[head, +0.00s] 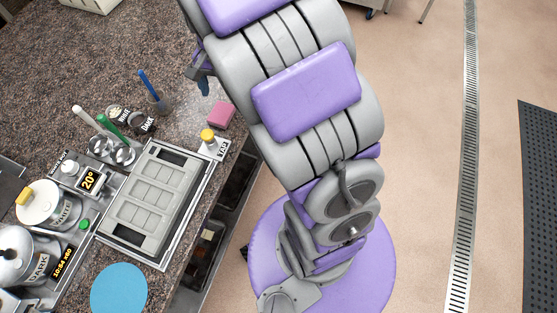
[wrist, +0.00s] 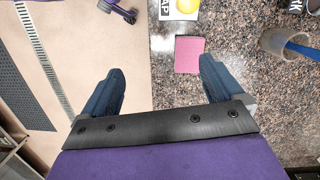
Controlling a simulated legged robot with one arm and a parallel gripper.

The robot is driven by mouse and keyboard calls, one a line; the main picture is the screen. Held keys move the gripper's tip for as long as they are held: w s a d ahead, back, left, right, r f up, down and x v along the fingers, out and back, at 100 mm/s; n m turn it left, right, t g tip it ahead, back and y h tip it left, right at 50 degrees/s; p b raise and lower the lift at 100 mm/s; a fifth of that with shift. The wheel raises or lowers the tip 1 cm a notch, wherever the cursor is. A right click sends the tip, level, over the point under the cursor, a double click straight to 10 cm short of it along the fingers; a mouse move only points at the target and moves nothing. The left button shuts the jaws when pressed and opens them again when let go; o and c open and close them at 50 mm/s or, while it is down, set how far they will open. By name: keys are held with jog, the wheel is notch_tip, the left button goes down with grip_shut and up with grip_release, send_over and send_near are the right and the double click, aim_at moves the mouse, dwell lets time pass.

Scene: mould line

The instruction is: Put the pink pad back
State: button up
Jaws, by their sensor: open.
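In the wrist view the pink pad (wrist: 189,55) lies flat on the counter, ahead of my gripper (wrist: 155,85). My gripper is open and empty. Its right finger is close to the pad's near right corner in the picture, and its left finger is over the floor. In the head view my gripper (head: 203,82) is mostly hidden behind my arm. I cannot tell its height above the counter.
A cup with a blue-handled tool (wrist: 285,42) stands to the right in the wrist view. The grey mould (head: 155,195), a blue disc (head: 118,288) and labelled pots (head: 45,205) occupy the counter. Bare counter lies behind the pad.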

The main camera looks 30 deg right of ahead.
jog(key=s+r+n, duration=0.1)
jog(key=s+n, duration=0.2)
jog(key=s, duration=0.6)
jog(key=s+a+r+n, duration=0.1)
jog(key=s+r+n, duration=0.1)
jog(key=s, duration=0.7)
jog(key=s+r+n, duration=0.1)
jog(key=s+n, duration=0.2)
jog(key=s, duration=0.6)
jog(key=shift+s+a+r+n+g+h, duration=0.3)
jog(key=shift+s+r+n+g+h, duration=0.05)
jog(key=shift+s+n+g+h, duration=0.05)
